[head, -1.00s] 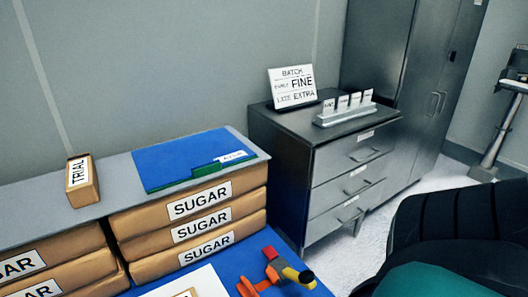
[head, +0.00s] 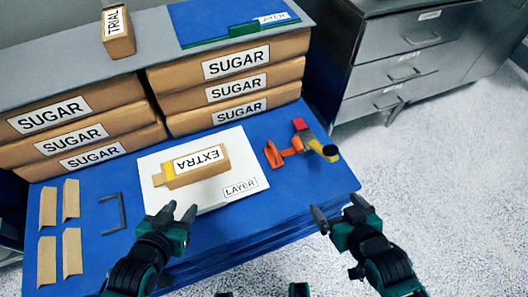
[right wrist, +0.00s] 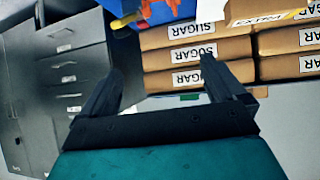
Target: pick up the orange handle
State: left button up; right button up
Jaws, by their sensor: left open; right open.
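The orange handle (head: 281,152) lies on the right part of the blue table top (head: 318,188). It sits against or beside a piece with a red block, a yellow part and a black tip (head: 318,147); I cannot tell whether they are joined. In the right wrist view the orange handle (right wrist: 160,12) shows at the top edge, partly cut off. My right gripper (head: 338,206) is open and empty, apart from the handle, nearer the front right. My left gripper (head: 179,210) is open and empty, in front of the white sheet.
A box marked EXTRA (head: 197,166) lies on a white sheet marked LAYER (head: 240,188). Several brown strips (head: 72,198) and a dark bracket (head: 112,213) lie at left. Stacked SUGAR bags (head: 234,68) stand behind. A grey drawer cabinet (head: 400,60) stands back right.

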aim_at(273, 157)
jog(key=z, duration=0.15)
jog(key=i+l, duration=0.1)
jog(key=l, duration=0.2)
jog(key=i+l, duration=0.1)
jog(key=l, duration=0.2)
jog(key=l+u, duration=0.2)
jog(key=l, duration=0.15)
jog(key=i+l+u, duration=0.15)
jog(key=l, duration=0.2)
jog(key=u, duration=1.35)
